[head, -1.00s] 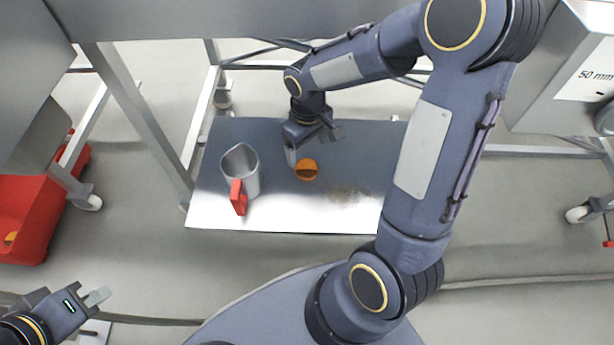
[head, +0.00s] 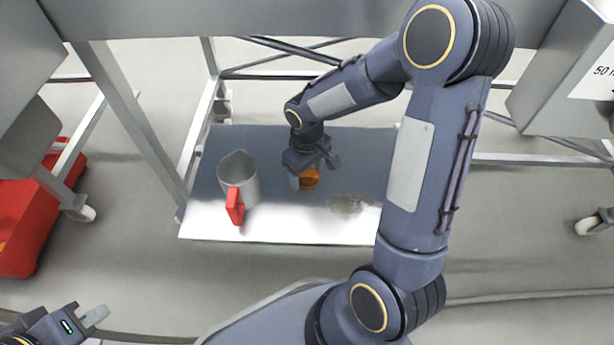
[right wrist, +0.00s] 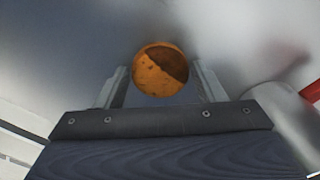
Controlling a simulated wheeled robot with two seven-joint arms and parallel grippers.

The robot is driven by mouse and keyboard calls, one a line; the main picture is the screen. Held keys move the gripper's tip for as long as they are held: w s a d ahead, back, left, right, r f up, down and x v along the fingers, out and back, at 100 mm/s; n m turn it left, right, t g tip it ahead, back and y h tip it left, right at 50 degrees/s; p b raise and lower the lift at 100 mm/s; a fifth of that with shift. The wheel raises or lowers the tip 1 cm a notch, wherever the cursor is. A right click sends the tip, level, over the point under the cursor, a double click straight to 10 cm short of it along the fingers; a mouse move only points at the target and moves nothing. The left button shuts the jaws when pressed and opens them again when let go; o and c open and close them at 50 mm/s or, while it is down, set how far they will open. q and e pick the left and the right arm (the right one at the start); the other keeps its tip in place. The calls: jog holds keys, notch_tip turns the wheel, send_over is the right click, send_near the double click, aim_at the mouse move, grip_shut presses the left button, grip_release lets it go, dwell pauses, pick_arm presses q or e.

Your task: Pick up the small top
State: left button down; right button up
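The small top is a round orange piece (head: 309,178) with a darker hollow, on the grey shelf (head: 270,228) in the head view. In the right wrist view the orange piece (right wrist: 160,70) sits in line with the gap between my right gripper's fingers. My right gripper (head: 314,172) is open around or just above it, with a finger on either side; I cannot tell whether they touch it. My left gripper (head: 92,318) is at the lower left, away from the shelf; its fingers are too small to judge.
A grey jug (head: 240,178) with a red handle (head: 235,207) stands left of the orange piece. A patch of brownish granules (head: 352,204) lies to its right. Metal frame legs flank the shelf. A red crate (head: 22,225) is on the floor at left.

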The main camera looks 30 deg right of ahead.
aim_at(307, 174)
jog(key=c, duration=0.3)
jog(key=shift+r+p, duration=0.3)
jog(key=shift+r, duration=0.2)
notch_tip(307, 174, up, 3)
jog(key=shift+f+p, duration=0.15)
jog(key=shift+p, duration=0.5)
jog(key=s+a+r+p, duration=0.1)
jog(key=a+r, duration=0.2)
jog(key=a, duration=0.1)
jog(key=s+a+r+p, duration=0.1)
jog(key=a+r+p, duration=0.1)
jog(key=a, duration=0.3)
jog(key=s+a+r+p, duration=0.1)
jog(key=a+r+p, duration=0.1)
jog(key=a+r, duration=0.2)
jog(key=shift+s+a+r, duration=0.15)
jog(key=shift+s+a, duration=0.1)
jog(key=shift+s, duration=0.05)
